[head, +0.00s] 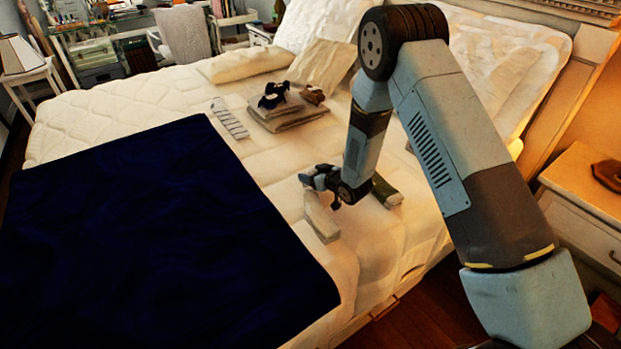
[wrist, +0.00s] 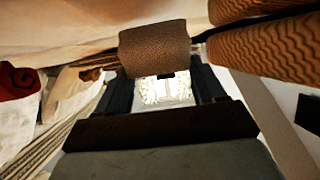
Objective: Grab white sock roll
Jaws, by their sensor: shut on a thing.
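My gripper (head: 318,178) is low over the bed in the head view, beside a pale folded strip of cloth (head: 320,217). In the wrist view my gripper (wrist: 155,75) is shut on a short, knitted-looking sock roll (wrist: 153,46) between its fingertips. The roll looks tan-brown in this light; I cannot tell whether it is the white one. In the head view the held roll cannot be made out at the gripper.
A green folded cloth (head: 385,191) lies right of my gripper. Folded towels (head: 290,117) carry a dark bundle (head: 272,95) and a brown one (head: 313,95). A striped cloth (head: 229,120) lies left of them. A navy blanket (head: 150,230) covers the near left of the bed.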

